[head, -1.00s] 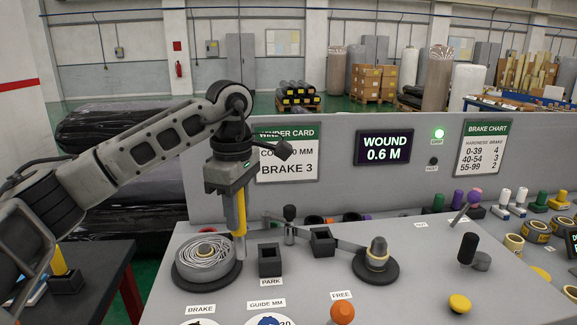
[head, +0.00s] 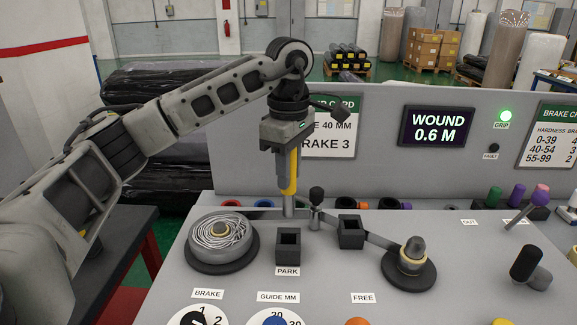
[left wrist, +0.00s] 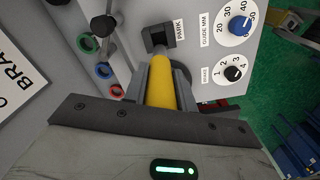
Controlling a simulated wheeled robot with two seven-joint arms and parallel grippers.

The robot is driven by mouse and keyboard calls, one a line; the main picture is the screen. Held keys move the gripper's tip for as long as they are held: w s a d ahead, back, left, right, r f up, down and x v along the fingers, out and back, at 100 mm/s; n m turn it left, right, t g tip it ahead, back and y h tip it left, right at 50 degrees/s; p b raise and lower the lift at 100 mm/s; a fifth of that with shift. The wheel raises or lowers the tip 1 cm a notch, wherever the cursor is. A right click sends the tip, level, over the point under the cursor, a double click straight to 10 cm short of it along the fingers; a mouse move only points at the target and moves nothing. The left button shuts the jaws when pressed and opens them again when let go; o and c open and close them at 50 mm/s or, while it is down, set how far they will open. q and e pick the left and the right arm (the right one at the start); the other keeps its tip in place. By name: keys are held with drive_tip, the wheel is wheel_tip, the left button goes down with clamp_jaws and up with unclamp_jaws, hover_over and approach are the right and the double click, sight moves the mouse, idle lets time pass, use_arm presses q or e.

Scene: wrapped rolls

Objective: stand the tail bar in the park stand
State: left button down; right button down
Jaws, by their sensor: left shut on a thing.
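The tail bar (head: 290,172) is a yellow rod with a grey lower end, held upright. My left gripper (head: 289,150) is shut on its upper part. In the left wrist view the bar (left wrist: 161,88) runs from the jaws (left wrist: 160,103) toward the park stand (left wrist: 158,37). The park stand (head: 288,246) is a dark square socket, open at the top, above the PARK label. In the head view the bar's lower end shows just behind the stand; its height above the panel is hard to tell. My right gripper is not in view.
The wound roll (head: 221,236) lies on a dark disc left of the stand. A black-knobbed post (head: 316,205) and a second dark square block (head: 351,231) on an arm stand to the right. Brake and guide dials are in front. Coloured rings line the panel's back.

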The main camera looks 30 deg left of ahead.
sight(289, 215)
use_arm(q)
drive_tip(key=shift+f+b, duration=0.5)
drive_tip(key=shift+f, duration=0.35)
drive_tip(key=shift+w+f+b, duration=0.1)
drive_tip(key=shift+f+b, duration=0.85)
drive_tip(key=shift+f, duration=0.8)
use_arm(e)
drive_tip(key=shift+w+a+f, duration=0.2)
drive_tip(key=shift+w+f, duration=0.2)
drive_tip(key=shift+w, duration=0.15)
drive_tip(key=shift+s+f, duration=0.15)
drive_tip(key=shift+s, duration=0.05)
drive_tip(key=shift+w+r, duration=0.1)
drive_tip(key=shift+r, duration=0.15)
